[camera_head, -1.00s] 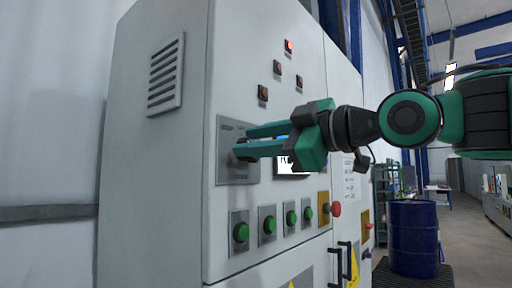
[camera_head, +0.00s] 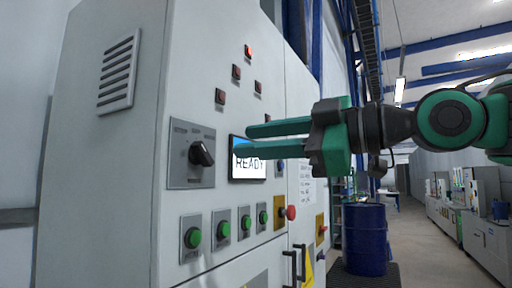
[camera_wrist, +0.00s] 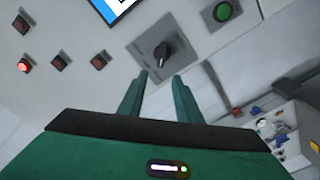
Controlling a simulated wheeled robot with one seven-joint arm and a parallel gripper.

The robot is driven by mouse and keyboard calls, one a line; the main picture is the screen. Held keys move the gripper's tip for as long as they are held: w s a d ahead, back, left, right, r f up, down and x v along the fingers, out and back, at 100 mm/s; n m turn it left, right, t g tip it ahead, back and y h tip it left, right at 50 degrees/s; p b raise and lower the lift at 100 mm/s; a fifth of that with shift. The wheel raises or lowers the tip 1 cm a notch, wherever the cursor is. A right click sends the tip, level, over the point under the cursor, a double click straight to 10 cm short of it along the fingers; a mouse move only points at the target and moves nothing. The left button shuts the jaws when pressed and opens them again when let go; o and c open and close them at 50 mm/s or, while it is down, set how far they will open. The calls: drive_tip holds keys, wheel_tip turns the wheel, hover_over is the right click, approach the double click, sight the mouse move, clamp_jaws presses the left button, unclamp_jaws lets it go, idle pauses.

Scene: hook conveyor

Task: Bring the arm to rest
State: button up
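My gripper (camera_head: 240,141) is green and black and reaches in from the right in the head view, in front of the grey control cabinet (camera_head: 110,180). Its two fingers are apart with nothing between them. The black rotary knob (camera_head: 202,153) sits on its grey plate to the left of the fingertips, clear of them. In the wrist view the fingers (camera_wrist: 155,85) point toward the knob (camera_wrist: 163,54), with a gap between them and it. A screen (camera_head: 247,165) reading READY is partly hidden behind the fingers.
Several green buttons (camera_head: 224,229) and a red emergency button (camera_head: 291,212) line the cabinet below the screen. Small red lamps (camera_head: 236,72) sit above. A blue barrel (camera_head: 365,238) stands to the right on a dark mat. The aisle floor beyond is open.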

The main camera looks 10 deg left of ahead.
drive_tip(key=w+d+f+m+t+h, duration=0.3)
drive_tip(key=w+d+f+m+h, duration=0.3)
drive_tip(key=w+d+f, duration=0.5)
drive_tip(key=d+f+m+h, duration=0.6)
drive_tip(key=d+f+m, duration=0.2)
drive_tip(key=d+f, duration=0.7)
drive_tip(key=s+d+f+m+g+h, duration=0.2)
drive_tip(key=s+d+f+m, duration=0.2)
drive_tip(key=d+f, duration=0.3)
drive_tip(key=s+d+f+m+g+h, duration=0.2)
drive_tip(key=s+d+f+m, duration=0.15)
drive_tip(key=d+f, duration=0.4)
drive_tip(key=s+d+f+m+g, duration=0.2)
drive_tip(key=s+f, duration=0.4)
drive_tip(key=s, duration=0.3)
drive_tip(key=s+d+f+m+g, duration=0.3)
drive_tip(key=s+f+m+g, duration=0.1)
drive_tip(key=s, duration=0.5)
wheel_tip(320, 180, down, 2)
drive_tip(key=shift+s+d+f+m, duration=0.1)
drive_tip(key=shift+s+d+m, duration=0.25)
drive_tip(key=shift+m, duration=0.4)
